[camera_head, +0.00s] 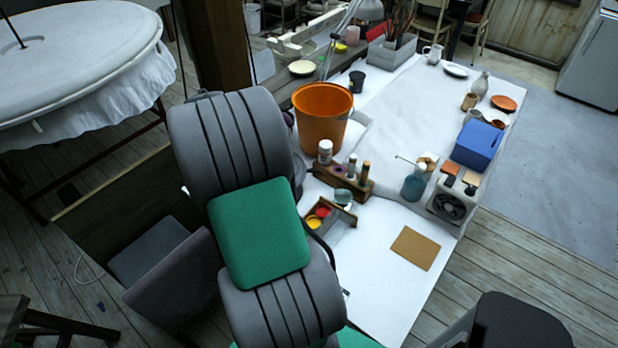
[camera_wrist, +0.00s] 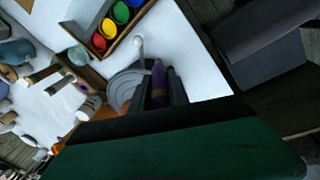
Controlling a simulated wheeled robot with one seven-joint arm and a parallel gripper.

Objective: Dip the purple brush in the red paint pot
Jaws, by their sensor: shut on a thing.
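My gripper (camera_wrist: 160,78) is shut on the purple brush (camera_wrist: 158,84) in the wrist view. Its purple part shows between the dark fingers; I cannot make out its bristles. The red paint pot (camera_wrist: 99,41) lies in a wooden paint box beyond the fingertips, toward the upper left, apart from the brush. It also shows in the head view (camera_head: 322,212). In the head view my own arm hides the gripper and brush.
The box also holds yellow (camera_wrist: 108,26), green (camera_wrist: 121,12) and blue paint pots. A wooden holder (camera_head: 343,182) with bottles stands behind it, near an orange bucket (camera_head: 322,118). A brown board (camera_head: 415,248) lies to the right. White tabletop around the board is clear.

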